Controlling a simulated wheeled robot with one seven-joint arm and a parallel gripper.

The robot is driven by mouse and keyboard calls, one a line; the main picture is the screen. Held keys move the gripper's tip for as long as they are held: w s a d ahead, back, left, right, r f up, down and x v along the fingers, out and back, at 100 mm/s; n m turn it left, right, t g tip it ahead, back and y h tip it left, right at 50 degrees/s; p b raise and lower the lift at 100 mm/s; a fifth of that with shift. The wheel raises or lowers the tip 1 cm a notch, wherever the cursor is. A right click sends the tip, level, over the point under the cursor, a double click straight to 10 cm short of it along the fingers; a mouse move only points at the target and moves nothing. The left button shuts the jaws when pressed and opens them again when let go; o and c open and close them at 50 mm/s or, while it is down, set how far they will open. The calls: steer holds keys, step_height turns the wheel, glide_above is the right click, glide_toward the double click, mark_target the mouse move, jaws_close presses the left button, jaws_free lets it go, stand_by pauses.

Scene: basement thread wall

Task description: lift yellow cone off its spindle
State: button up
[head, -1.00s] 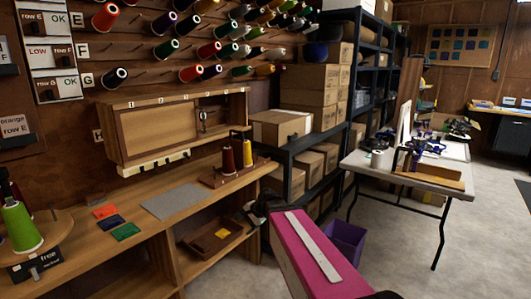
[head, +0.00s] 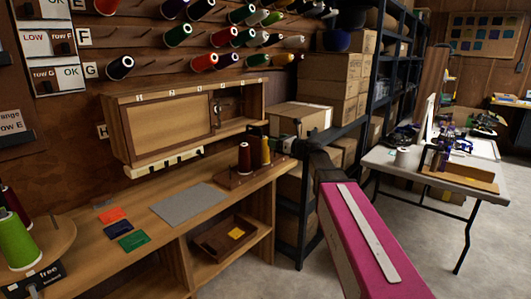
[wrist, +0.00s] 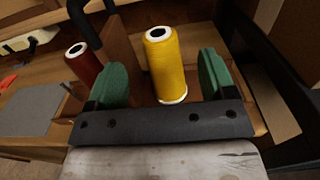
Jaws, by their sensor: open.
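The yellow cone (head: 266,151) stands upright on a wooden spindle stand (head: 240,178) at the right end of the bench. In the wrist view the yellow cone (wrist: 165,66) shows between the two green finger pads of my gripper (wrist: 162,82), with a gap on each side and no visible contact. My gripper is open and empty. In the head view my gripper (head: 284,147) is just right of the cone, partly hidden by my own arm. The cone's spindle is hidden inside it.
A dark red cone (head: 244,158) stands close left of the yellow one; it also shows in the wrist view (wrist: 82,65). A wooden cabinet (head: 165,125) hangs behind. Shelving with cardboard boxes (head: 300,117) is close on the right. A grey mat (head: 188,203) lies flat on the bench.

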steer(key=x, duration=0.8)
steer(key=shift+a+f, duration=0.15)
steer(key=shift+a, duration=0.05)
steer(key=c, duration=1.3)
